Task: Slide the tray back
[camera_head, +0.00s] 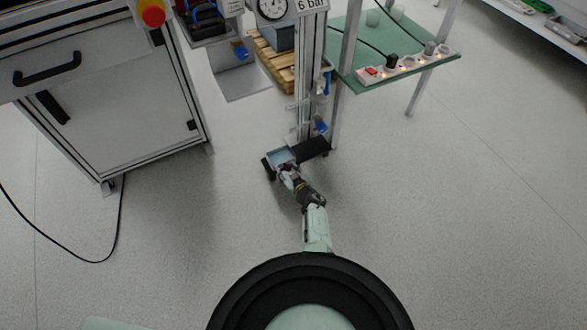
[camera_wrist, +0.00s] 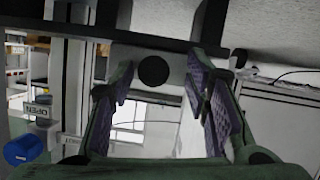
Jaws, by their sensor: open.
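A small light-blue tray (camera_head: 282,155) sits low at the foot of the aluminium post in the head view, beside a black plate. My gripper (camera_head: 287,170) is at its near edge; whether it touches cannot be told there. In the wrist view my gripper (camera_wrist: 163,98) is open, its two purple-padded fingers spread apart with nothing gripped between them. A grey face with a round black spot (camera_wrist: 153,70) lies beyond the fingertips; I cannot tell whether it belongs to the tray.
A metal cabinet (camera_head: 105,120) stands left, with a black cable on the floor. A green table (camera_head: 425,72) with a power strip stands right of the post (camera_head: 310,75). A wooden pallet (camera_head: 268,62) lies behind. Floor at right is clear. An OPEN sign (camera_wrist: 38,111) and blue knob (camera_wrist: 23,148) show left.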

